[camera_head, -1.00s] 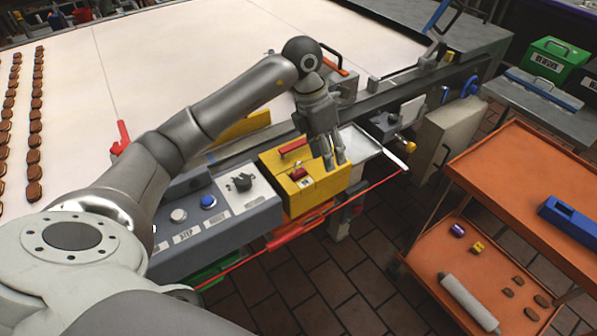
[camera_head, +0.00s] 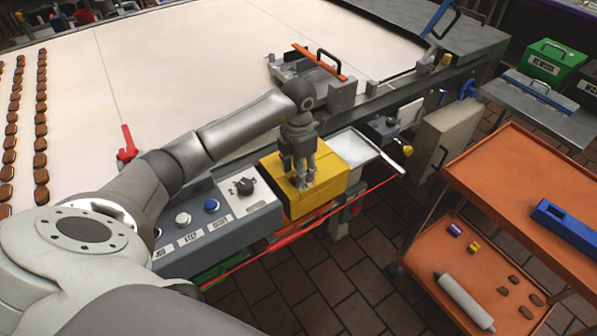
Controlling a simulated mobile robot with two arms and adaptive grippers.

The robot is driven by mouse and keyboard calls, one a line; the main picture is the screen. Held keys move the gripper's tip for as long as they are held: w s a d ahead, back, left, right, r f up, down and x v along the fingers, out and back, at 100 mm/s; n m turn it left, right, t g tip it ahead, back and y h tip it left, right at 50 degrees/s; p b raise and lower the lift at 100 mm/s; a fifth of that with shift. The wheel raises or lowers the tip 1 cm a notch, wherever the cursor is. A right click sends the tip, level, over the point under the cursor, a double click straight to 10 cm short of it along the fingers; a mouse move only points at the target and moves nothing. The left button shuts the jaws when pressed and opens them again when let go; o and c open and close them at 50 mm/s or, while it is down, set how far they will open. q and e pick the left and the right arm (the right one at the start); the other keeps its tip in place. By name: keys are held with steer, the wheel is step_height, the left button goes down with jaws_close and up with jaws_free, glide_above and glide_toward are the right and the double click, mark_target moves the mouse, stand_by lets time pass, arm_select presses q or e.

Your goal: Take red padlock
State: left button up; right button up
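My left gripper (camera_head: 302,184) points down over the top of the yellow box (camera_head: 325,190), which is beside the grey control panel. Its fingers stand right at the box top. The red padlock is not visible now; the gripper covers the part of the box where a small red object showed earlier. I cannot tell whether the fingers are around it or touching it, or whether they are open or shut. My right gripper is out of view.
The grey control panel (camera_head: 225,222) with knobs is left of the box. A metal tray (camera_head: 352,147) and a red line (camera_head: 375,190) are at its right. An orange cart (camera_head: 500,180) stands at the right, with small purple (camera_head: 454,230) and yellow (camera_head: 474,247) objects on its lower shelf.

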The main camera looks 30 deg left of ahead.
arm_select(q)
steer(key=shift+f, duration=0.7)
jaws_close()
steer(key=shift+r, duration=0.15)
steer(key=shift+w+r+b, duration=0.1)
steer(key=shift+r+b, duration=0.5)
steer(key=shift+b, duration=0.05)
steer(key=s+d+r+b, duration=0.3)
steer(key=s+d+r, duration=0.6)
steer(key=s+r, duration=0.1)
steer(key=shift+s+r, duration=0.4)
steer(key=shift+r, duration=0.4)
